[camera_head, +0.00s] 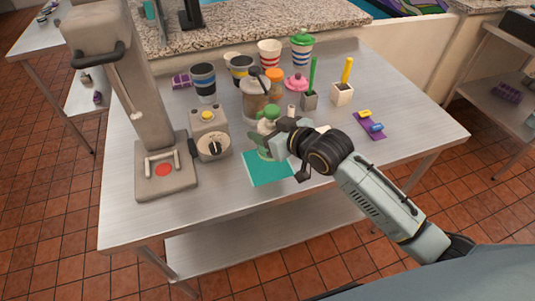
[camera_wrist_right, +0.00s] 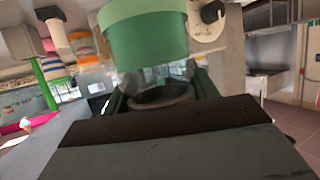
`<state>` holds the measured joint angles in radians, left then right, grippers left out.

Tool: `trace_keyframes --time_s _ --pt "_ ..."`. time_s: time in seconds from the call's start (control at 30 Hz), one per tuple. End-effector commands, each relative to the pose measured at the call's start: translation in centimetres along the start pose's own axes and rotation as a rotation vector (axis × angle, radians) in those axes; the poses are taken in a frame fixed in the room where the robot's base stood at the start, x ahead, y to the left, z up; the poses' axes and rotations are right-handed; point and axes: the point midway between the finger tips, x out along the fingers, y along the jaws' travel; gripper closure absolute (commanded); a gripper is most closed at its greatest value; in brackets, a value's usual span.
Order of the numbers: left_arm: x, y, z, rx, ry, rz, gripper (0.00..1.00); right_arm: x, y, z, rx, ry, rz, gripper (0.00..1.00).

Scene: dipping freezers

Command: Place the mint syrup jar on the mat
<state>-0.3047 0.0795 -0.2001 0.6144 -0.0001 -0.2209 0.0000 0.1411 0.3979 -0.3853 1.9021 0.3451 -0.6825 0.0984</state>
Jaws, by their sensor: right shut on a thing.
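The mint syrup jar (camera_head: 268,127) has a green body and a rounded green top. In the head view it stands upright at the back edge of the teal mat (camera_head: 268,170); I cannot tell whether its base touches the mat. My right gripper (camera_head: 280,142) comes in from the right and is shut on the jar, hiding part of it. In the right wrist view the green jar (camera_wrist_right: 145,35) fills the top middle, just beyond the gripper fingers (camera_wrist_right: 165,78). The front part of the mat is bare. My left gripper is not in view.
A beige dispenser machine (camera_head: 165,175) and a box with a dial (camera_head: 212,140) stand left of the mat. A blender-like container (camera_head: 256,92), several striped cups, and pots with green and yellow sticks stand behind. The steel table (camera_head: 400,130) is clear at right, beyond a purple tray (camera_head: 369,127).

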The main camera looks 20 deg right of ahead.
Motion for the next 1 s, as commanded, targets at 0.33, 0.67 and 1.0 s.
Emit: trace_keyframes --time_s 0.33,0.67,1.0 --pt "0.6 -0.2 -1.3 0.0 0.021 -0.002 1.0 1.9 -0.1 4.6 0.001 0.0 0.0 0.72" --pt "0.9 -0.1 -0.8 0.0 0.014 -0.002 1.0 3.0 -0.1 7.4 0.0 0.003 0.0 0.72" --pt "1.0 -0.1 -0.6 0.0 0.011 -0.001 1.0 3.1 -0.1 7.7 0.0 -0.001 0.0 0.37"
